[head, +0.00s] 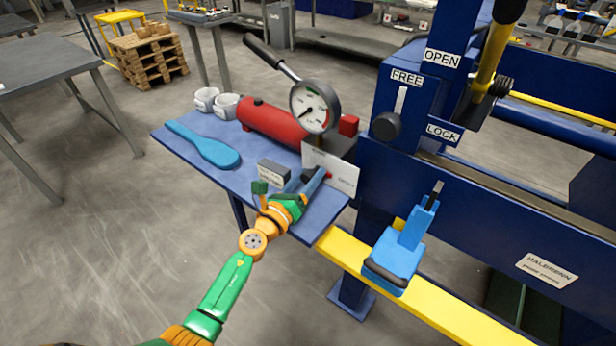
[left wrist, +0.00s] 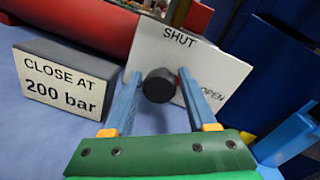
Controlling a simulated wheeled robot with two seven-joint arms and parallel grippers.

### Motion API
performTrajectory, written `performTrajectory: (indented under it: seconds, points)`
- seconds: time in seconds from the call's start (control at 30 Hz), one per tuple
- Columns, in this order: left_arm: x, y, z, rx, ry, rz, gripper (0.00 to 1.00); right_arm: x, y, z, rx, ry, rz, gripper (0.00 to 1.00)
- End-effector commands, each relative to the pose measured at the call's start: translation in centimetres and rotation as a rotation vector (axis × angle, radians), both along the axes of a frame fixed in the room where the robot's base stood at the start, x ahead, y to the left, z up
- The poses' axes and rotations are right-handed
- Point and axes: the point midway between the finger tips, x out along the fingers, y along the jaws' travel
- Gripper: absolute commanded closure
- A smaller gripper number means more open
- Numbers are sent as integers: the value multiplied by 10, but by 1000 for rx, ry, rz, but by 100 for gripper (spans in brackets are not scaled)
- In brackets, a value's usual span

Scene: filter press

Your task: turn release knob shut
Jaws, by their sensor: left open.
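The release knob (left wrist: 159,86) is a round black knob in front of a white plate (left wrist: 205,52) marked SHUT at the top and OPEN at the right. No pointer mark on the knob can be made out. My left gripper (left wrist: 159,74) is open, with one blue finger on each side of the knob; whether they touch it I cannot tell. In the head view my left gripper (head: 307,180) reaches over the blue bench to the plate (head: 340,168), and the knob is mostly hidden by the fingers. My right gripper is not in view.
A grey block (left wrist: 62,83) reading CLOSE AT 200 bar stands left of the knob. A red cylinder (head: 272,124) and gauge (head: 314,106) are behind. A blue paddle (head: 205,145) and white cups (head: 216,103) lie left. The blue press (head: 470,195) stands right.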

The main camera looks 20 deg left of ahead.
Motion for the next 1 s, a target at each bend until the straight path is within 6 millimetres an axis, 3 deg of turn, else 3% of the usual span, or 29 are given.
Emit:
performTrajectory:
  seconds: [0.03,0.2,0.23,0.63,1.0]
  points:
    - [0,0,0,0,0,0,51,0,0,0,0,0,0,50]
    - [0,0,0,0,0,0,97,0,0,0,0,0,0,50]
    - [0,0,0,0,0,1,100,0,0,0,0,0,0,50]
    - [0,1,2,-79,31,1,100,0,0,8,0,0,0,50]
    - [0,1,2,-376,140,2,100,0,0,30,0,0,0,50]
